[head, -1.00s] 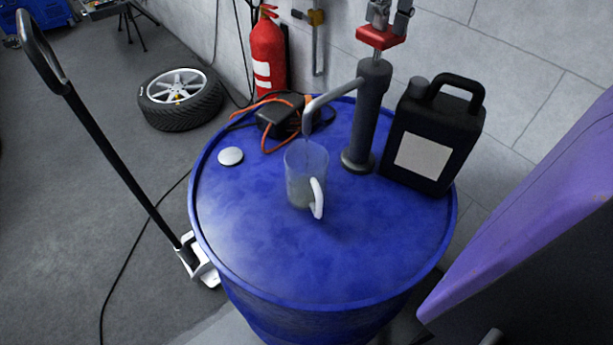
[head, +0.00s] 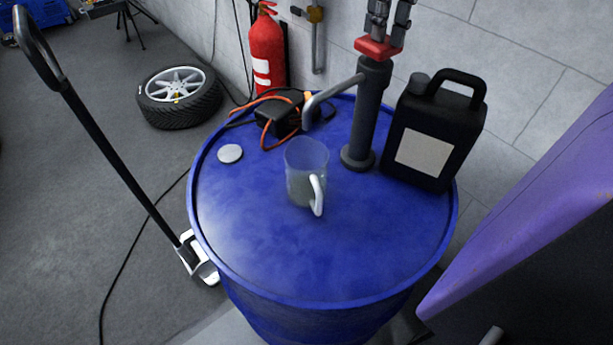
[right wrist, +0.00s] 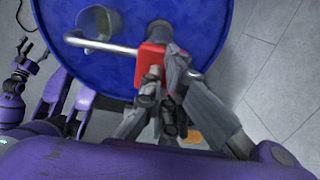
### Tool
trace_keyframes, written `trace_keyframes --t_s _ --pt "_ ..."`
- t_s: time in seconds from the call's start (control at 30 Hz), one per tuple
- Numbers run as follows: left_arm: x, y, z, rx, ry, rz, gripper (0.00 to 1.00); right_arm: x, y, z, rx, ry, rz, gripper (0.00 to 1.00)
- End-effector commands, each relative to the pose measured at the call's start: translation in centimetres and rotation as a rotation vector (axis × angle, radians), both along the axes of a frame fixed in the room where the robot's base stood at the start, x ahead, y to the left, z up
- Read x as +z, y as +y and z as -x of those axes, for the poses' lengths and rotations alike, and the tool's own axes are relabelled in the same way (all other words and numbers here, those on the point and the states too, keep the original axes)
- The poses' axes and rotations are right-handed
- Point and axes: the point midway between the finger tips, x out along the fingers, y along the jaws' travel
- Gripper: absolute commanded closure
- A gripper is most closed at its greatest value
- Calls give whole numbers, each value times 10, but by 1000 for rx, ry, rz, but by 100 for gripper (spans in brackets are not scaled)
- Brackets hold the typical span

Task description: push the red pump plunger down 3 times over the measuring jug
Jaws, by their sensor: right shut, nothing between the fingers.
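The red pump plunger (head: 378,48) sits low, close on top of the dark upright pump (head: 367,115). My right gripper (head: 383,32) is shut and empty, its fingertips down against the plunger's top. In the right wrist view the red plunger (right wrist: 150,62) shows beside the fingers (right wrist: 160,95), which partly hide it. The clear measuring jug (head: 305,172) stands upright on the drum under the grey spout (head: 333,92), with greyish liquid in its lower part.
The blue drum (head: 270,255) carries a black canister (head: 433,130) right of the pump, a dark box with orange cable (head: 278,115) and a white cap (head: 230,154). A fire extinguisher (head: 266,50) hangs behind. The drum's front top is clear.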

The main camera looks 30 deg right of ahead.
Motion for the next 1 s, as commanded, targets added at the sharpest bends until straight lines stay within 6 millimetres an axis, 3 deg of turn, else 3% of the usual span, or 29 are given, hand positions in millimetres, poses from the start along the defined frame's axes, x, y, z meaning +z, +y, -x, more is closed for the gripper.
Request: trace_keyframes --t_s 0.67,1.0 --pt "-2 0 1 0 3 0 20 -11 0 1 0 5 -3 100" --pt "0 0 0 0 0 0 20 -5 0 1 -1 4 -2 100"
